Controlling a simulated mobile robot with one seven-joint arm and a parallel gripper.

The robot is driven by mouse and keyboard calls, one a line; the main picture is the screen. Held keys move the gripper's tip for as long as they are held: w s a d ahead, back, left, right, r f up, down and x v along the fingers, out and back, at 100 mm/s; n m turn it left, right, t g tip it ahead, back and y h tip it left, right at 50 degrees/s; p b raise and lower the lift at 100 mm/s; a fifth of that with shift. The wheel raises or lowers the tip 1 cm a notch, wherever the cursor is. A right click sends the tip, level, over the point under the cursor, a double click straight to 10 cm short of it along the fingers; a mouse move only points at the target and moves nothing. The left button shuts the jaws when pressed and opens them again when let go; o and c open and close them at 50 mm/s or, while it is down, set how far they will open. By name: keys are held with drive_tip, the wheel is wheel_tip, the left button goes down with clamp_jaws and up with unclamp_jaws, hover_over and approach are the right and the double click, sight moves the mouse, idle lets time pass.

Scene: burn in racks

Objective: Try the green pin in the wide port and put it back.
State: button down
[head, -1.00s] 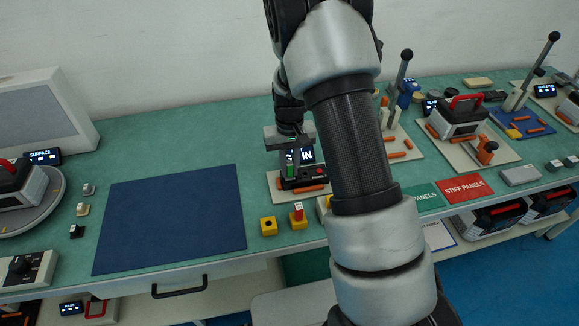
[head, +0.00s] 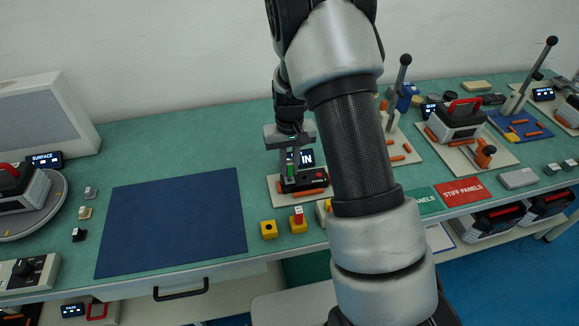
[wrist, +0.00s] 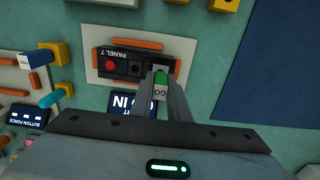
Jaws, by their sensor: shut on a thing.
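My gripper (wrist: 164,99) is shut on the green pin (wrist: 159,77), whose pale side reads GO. The pin also shows between the fingers in the head view (head: 291,169). It is at one end of the black PANEL 7 box (wrist: 123,57), at the right end in the wrist view. The fingers hide its lower part, so I cannot tell how deep it sits. A dark round port (wrist: 135,68) and a red round part (wrist: 110,66) are beside it on the box. A display (head: 307,157) behind the box reads IN.
A yellow block (head: 268,229) with an empty dark hole stands near the front edge. Beside it, another yellow block (head: 299,224) holds a red pin (head: 298,212). A dark blue mat (head: 172,222) lies left, bare. Lever fixtures stand at right, partly behind my arm.

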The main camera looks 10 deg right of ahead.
drive_tip(key=shift+r+p, duration=1.55)
drive_tip(key=shift+r, duration=0.95)
drive_tip(key=s+a+r+n+b, duration=0.1)
drive_tip(key=s+a+n, duration=0.8)
drive_tip(key=s, duration=0.5)
drive_tip(key=shift+w+d+f+b, duration=0.1)
drive_tip(key=shift+d+f+b, duration=0.05)
drive_tip(key=shift+f+b, duration=2.8)
drive_tip(key=shift+f+b, duration=0.75)
drive_tip(key=shift+f, duration=0.65)
